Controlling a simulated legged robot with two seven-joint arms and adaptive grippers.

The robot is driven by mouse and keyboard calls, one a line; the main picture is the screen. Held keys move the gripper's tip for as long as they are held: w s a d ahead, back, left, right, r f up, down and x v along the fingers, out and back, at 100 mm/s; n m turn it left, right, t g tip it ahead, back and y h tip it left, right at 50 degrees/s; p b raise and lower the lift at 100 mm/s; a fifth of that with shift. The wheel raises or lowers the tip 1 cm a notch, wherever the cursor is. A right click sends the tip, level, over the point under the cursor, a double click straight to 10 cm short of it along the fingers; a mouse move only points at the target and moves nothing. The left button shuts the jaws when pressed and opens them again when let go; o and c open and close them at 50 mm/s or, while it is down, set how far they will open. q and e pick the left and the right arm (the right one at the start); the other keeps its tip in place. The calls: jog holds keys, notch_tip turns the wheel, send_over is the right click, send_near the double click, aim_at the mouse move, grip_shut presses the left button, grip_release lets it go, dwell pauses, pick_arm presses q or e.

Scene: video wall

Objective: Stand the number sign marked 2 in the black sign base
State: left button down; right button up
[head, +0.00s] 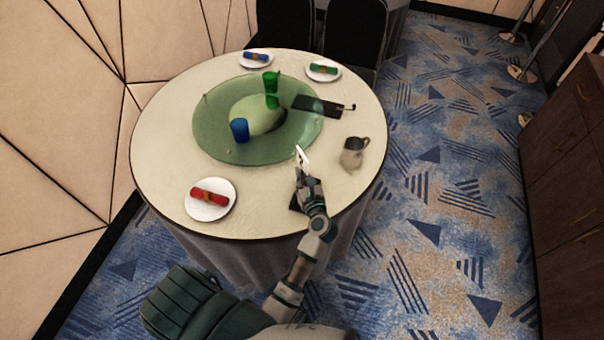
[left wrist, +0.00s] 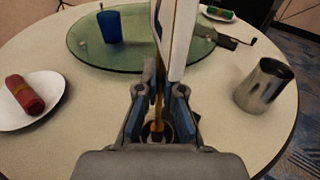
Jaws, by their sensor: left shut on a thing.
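My left gripper (head: 303,174) is shut on the number sign (head: 303,157), a white plate that stands up beyond the fingers over the near right part of the table. In the left wrist view the sign (left wrist: 180,40) rises between the fingers, with a thin gold-brown edge or stem running down the middle. Its number is not readable. A dark patch (head: 296,204) shows beside my gripper, low at the near edge of the table; I cannot tell whether it is the black sign base. My right gripper is not in view.
The round table (head: 165,140) bears a green glass turntable (head: 210,130) with a blue cup (head: 239,130), green cups (head: 271,83) and a flat black thing (head: 318,106). A metal pitcher (head: 353,155) stands right of the sign. A plate with a red napkin roll (head: 209,197) lies left.

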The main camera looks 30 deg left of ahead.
aim_at(305, 162)
pick_arm(q)
jog(key=c, duration=1.2)
grip_release()
jog(key=shift+c, duration=0.2)
notch_tip(305, 162, up, 10)
jog(key=shift+w+f, duration=0.1)
